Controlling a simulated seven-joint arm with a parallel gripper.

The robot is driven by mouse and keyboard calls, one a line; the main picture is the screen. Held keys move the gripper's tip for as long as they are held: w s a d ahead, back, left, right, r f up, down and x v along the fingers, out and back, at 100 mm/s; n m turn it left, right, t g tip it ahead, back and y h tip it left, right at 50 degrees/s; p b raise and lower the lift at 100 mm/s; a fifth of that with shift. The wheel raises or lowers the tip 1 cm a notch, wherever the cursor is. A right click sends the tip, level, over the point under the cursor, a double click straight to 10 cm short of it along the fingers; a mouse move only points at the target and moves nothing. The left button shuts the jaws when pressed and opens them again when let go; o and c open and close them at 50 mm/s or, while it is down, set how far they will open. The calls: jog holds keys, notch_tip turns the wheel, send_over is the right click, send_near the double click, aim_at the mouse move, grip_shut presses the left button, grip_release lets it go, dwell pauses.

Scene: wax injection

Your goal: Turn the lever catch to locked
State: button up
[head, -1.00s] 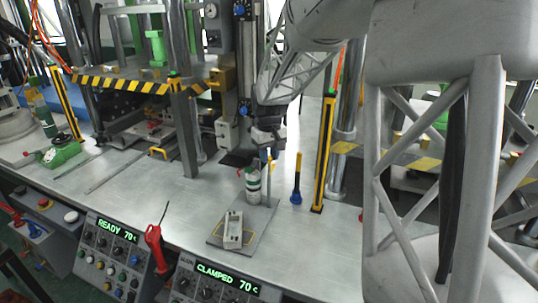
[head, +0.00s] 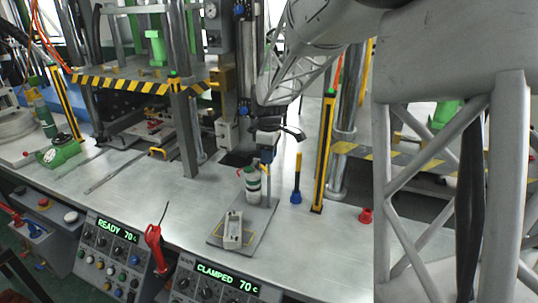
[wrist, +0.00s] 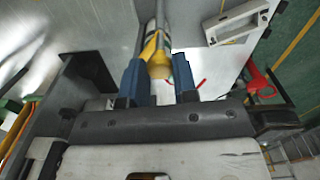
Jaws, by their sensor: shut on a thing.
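My gripper (head: 266,156) is above the fixture plate in the head view, beside the white and green cylinder (head: 252,186). In the wrist view, its blue fingers (wrist: 158,82) are shut on a yellow-tipped lever handle (wrist: 157,56), which lies between them. This appears to be the lever catch; its pivot is not clear. In the head view the handle is largely hidden by the fingers. A pale metal block (head: 233,230) sits on the grey plate (head: 262,222) in front of the cylinder; part of it shows in the wrist view (wrist: 237,24).
A blue tool with a yellow top (head: 297,182) stands to the right, near a yellow and black post (head: 323,155). A red-handled tool (head: 155,248) is at the table's front edge, by panels reading READY and CLAMPED. A red knob (head: 365,215) lies right.

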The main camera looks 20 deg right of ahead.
jog(key=n, duration=0.8)
dwell(0.4)
jog(key=o, duration=0.9)
jog(key=shift+r, duration=0.15)
jog(key=shift+r, duration=3.75)
